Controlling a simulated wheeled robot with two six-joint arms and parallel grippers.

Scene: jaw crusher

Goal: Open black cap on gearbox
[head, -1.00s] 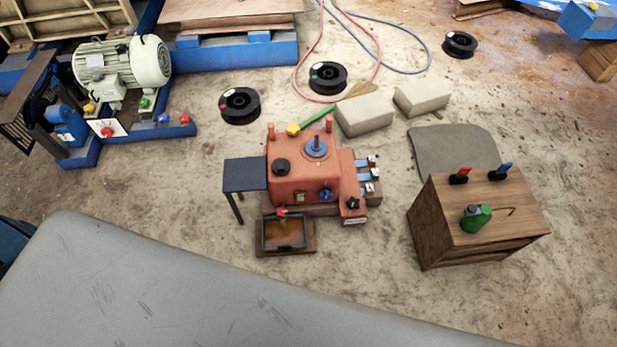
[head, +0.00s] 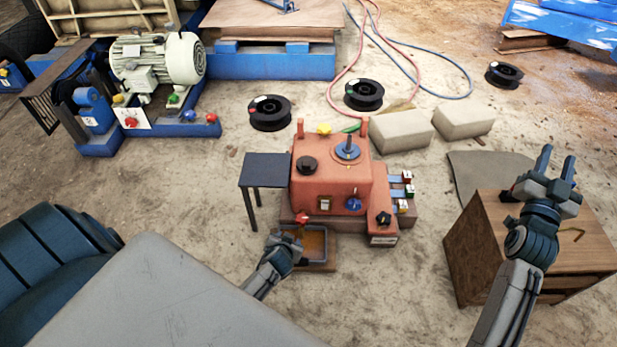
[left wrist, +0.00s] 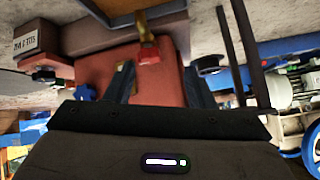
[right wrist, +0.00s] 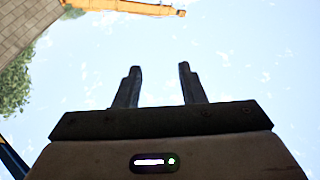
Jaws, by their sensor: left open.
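The gearbox (head: 330,188) is a red-orange housing in the middle of the head view. The black cap (head: 307,165) sits on its top, on the left side, and looks seated. My left gripper (head: 286,243) is low in front of the gearbox, over the left part of the oil tray, apart from the cap. In the left wrist view its fingers (left wrist: 161,84) are spread, with the red housing beyond them and a brass tap with a red handle (left wrist: 148,50) above. My right gripper (head: 557,163) is raised above the wooden box, its fingers apart and empty.
A small dark table (head: 266,170) stands left of the gearbox. The tray (head: 318,262) lies at its front. The wooden box (head: 475,245) is at right, pale blocks (head: 402,131) behind.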

